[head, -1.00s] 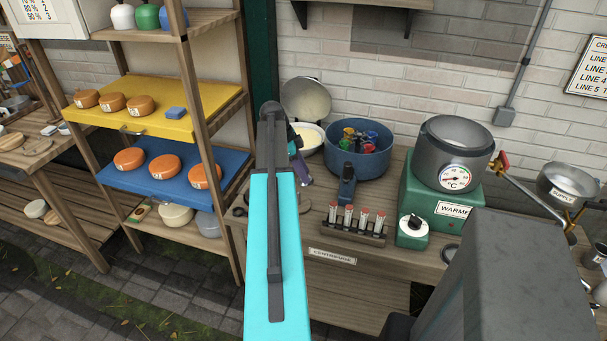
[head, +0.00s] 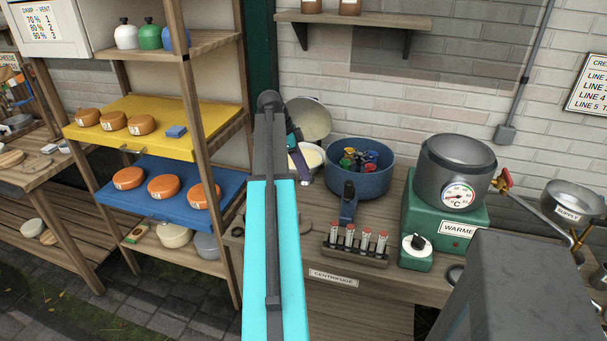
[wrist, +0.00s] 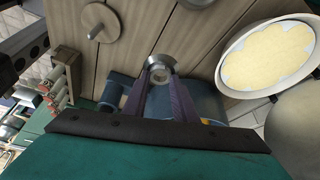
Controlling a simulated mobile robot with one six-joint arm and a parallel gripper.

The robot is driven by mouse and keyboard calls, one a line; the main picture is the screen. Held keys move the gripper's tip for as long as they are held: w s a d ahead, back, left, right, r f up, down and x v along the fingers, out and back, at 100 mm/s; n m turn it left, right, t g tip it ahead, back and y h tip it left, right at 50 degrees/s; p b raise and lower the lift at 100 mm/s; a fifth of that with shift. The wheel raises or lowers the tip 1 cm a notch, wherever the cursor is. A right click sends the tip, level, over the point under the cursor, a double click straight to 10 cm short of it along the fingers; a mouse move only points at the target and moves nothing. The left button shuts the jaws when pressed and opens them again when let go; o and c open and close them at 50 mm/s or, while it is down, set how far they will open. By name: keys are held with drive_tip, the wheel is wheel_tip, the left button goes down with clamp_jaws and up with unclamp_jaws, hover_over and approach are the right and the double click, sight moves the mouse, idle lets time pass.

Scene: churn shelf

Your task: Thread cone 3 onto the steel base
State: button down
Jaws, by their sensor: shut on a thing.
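My gripper (wrist: 166,95) has two purple fingers shut on a small grey metal cone (wrist: 160,66), seen end-on with a round hole in the wrist view. I cannot read a number on it. In the head view my arm hides most of the gripper (head: 297,160), and the cone cannot be made out. A grey disc with an upright pin (wrist: 96,28), which looks like the steel base, sits on the wooden bench, left of the held cone in the wrist view and apart from it. Another round grey piece (wrist: 196,3) is cut off at the top edge.
A blue tub (head: 360,175) with coloured items stands right of my gripper. A white bowl with yellow contents (wrist: 268,58) is near it. A rack of red-capped tubes (head: 357,246) and a green warmer (head: 440,215) stand further right. The cheese shelf (head: 150,130) is left.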

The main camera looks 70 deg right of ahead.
idle(0.6)
drive_tip(key=w+a+r+n+t+h, duration=0.1)
drive_tip(key=w+a+n+t+h, duration=0.1)
drive_tip(key=w+a+n, duration=0.95)
drive_tip(key=w+a+r+n+t+h, duration=0.1)
drive_tip(key=w+a+n+t, duration=0.25)
drive_tip(key=w+a, duration=1.45)
drive_tip(key=w+a+n+t+y, duration=0.1)
drive_tip(key=w+a+n, duration=0.3)
drive_tip(key=a, duration=0.8)
drive_tip(key=w+a+r+n+t+y, duration=0.1)
drive_tip(key=w+a+n, duration=0.4)
drive_tip(key=a, duration=0.8)
drive_tip(key=w+a+r+n+t+y, duration=0.1)
drive_tip(key=w+a+n, duration=0.4)
drive_tip(key=a, duration=0.8)
drive_tip(key=n+y, duration=0.1)
drive_tip(key=n, duration=0.1)
drive_tip(key=shift+w+r+n+y, duration=0.15)
drive_tip(key=shift+r+n+y, duration=0.1)
drive_tip(key=shift+n+y, duration=0.05)
drive_tip(key=shift+d, duration=0.1)
